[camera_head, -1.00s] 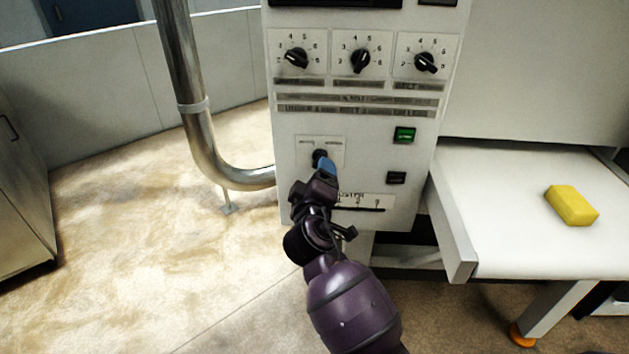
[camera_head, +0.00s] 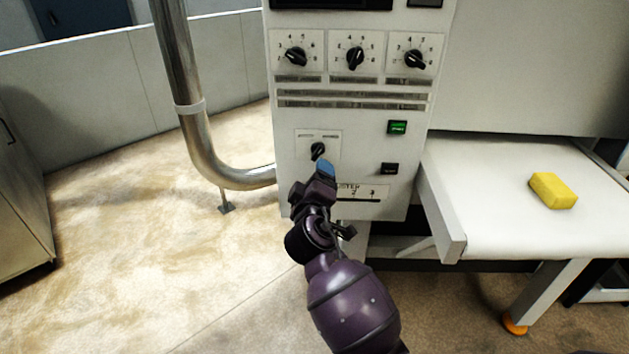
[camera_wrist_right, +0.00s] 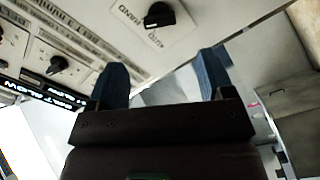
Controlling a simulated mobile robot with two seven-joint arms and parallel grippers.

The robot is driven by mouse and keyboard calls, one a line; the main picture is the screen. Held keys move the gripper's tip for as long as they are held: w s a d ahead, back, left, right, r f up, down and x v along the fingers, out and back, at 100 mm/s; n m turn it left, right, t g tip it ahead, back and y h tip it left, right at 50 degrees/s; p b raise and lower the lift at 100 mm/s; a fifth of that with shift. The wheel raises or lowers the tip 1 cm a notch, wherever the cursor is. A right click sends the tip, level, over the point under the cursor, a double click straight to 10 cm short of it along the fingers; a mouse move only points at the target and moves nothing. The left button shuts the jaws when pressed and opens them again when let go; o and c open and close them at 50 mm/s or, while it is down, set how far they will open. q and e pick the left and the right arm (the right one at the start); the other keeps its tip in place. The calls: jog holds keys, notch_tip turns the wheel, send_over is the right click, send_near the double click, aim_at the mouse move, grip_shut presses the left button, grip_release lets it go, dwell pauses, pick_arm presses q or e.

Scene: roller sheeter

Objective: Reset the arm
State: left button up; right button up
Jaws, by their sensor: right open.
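My right gripper (camera_head: 325,170) is in front of the machine's control panel (camera_head: 290,185), just below the lower black knob (camera_head: 317,151). In the right wrist view the two blue fingertips (camera_wrist_right: 163,78) stand apart with nothing between them. The gripper looks clear of the knob, which also shows beyond the fingers in the right wrist view (camera_wrist_right: 158,15). My left gripper is not in view.
The panel has three upper dials (camera_head: 354,57), a lit green button (camera_head: 397,127) and a black button (camera_head: 390,169). A yellow sponge-like block (camera_head: 553,190) lies on the white table (camera_head: 490,200) at right. A metal pipe (camera_head: 190,130) stands at left; the floor there is clear.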

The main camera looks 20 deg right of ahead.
dwell(0.4)
jog(key=s+d+f+m+g+y, duration=0.2)
jog(key=s+d+f+m+y, duration=0.1)
jog(key=s+f, duration=1)
jog(key=s+d+f+m+g+y, duration=0.3)
jog(key=s+f+y, duration=0.1)
jog(key=s+f, duration=0.9)
jog(key=s, duration=0.4)
jog(key=shift+s+d+f, duration=0.15)
jog(key=shift+s+d, duration=0.05)
jog(key=shift+d, duration=0.1)
